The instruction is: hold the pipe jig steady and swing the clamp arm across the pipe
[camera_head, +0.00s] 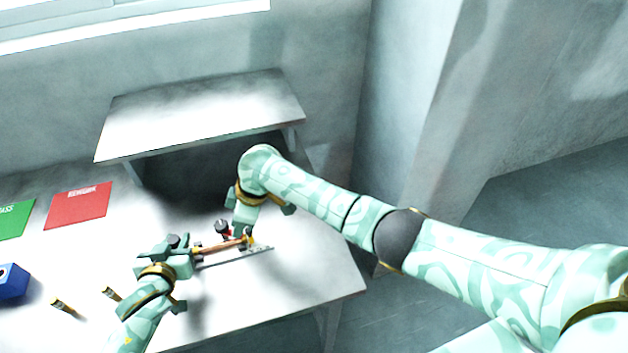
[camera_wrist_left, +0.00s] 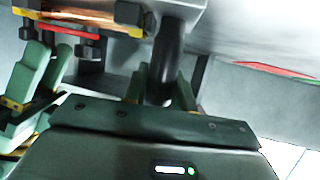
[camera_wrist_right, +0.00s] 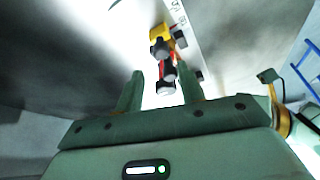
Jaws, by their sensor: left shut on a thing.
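The pipe jig is a grey plate (camera_head: 262,250) near the table's right end, bearing a copper pipe (camera_head: 215,248); the pipe also shows in the left wrist view (camera_wrist_left: 80,10). My left gripper (camera_head: 180,246) is shut on the jig's dark upright post (camera_wrist_left: 168,58) at its left end. The red clamp arm (camera_wrist_right: 165,72) with a dark knob (camera_wrist_right: 166,88) shows in the right wrist view beside a yellow block (camera_wrist_right: 160,33). My right gripper (camera_head: 243,236) is open, its fingers on either side of the knob with gaps. Whether the arm crosses the pipe I cannot tell.
A red mat (camera_head: 78,206) and a green mat (camera_head: 14,220) lie at the left. A blue block (camera_head: 12,283) and two small brass-coloured pieces (camera_head: 62,306) (camera_head: 111,293) are on the table. A raised shelf (camera_head: 200,112) stands behind. The table's front right is clear.

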